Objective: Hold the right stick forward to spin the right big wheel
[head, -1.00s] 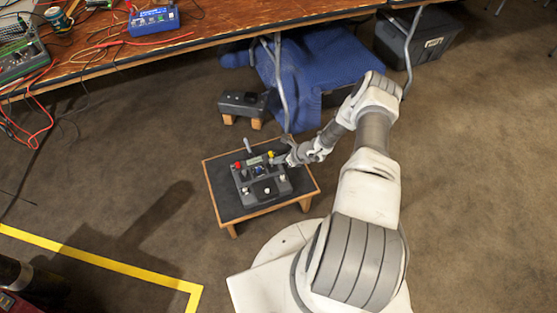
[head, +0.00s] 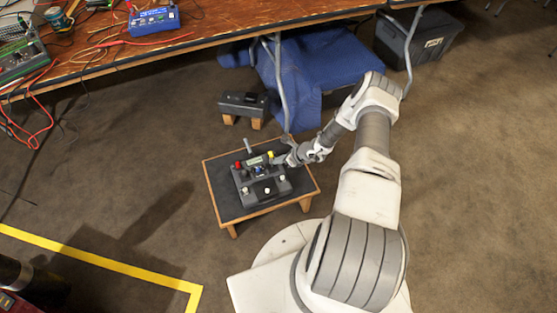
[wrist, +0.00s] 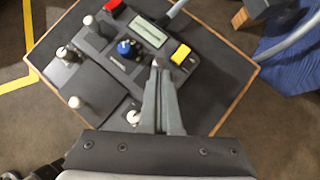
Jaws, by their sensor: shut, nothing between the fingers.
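A dark control box (head: 262,183) sits on a low wood-edged table; it also shows in the wrist view (wrist: 119,66). It has a red button (wrist: 114,6), a display (wrist: 149,33), a yellow button (wrist: 181,54), a blue knob (wrist: 126,47) and several pale-topped controls, including a left stick (wrist: 91,22). My gripper (wrist: 157,70) is shut and empty, its fingertips low over the box's right side, between blue knob and yellow button. The right stick seems hidden at the fingertips; I cannot tell whether they touch it. No big wheel is clearly seen.
The small table (head: 226,204) stands on brown carpet. Beyond it a dark device (head: 243,104) rests on wooden blocks, near blue cloth (head: 325,65) and a metal bench leg (head: 281,90). A cluttered workbench (head: 200,35) spans the back. Yellow floor tape (head: 100,262) lies at left.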

